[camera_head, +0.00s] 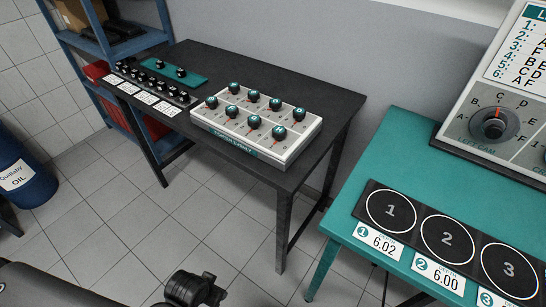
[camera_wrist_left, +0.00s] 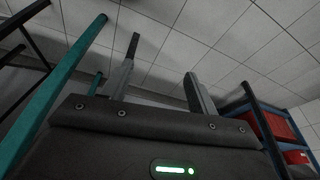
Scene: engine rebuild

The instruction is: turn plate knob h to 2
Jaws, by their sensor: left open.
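A white plate box (camera_head: 310,128) with two rows of black, teal-capped knobs stands on the black table. Its front right knob (camera_head: 279,132) and back right knob (camera_head: 299,114) are at the box's right end. The knob letters and dial numbers are too small to read, so I cannot tell which is h or its setting. My left gripper (camera_wrist_left: 161,56) is open and empty in the left wrist view, its two fingers apart over the tiled floor. In the head view only part of my arm shows at the bottom edge, well away from the box. My right gripper is not in view.
The black table (camera_head: 325,92) also holds a strip of black knobs with white cards (camera_head: 150,98) and a teal panel (camera_head: 165,66). A teal table (camera_head: 385,150) with numbered pads stands at right. A blue shelf (camera_head: 120,50) and blue barrel (camera_head: 25,185) are left. Tiled floor lies between.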

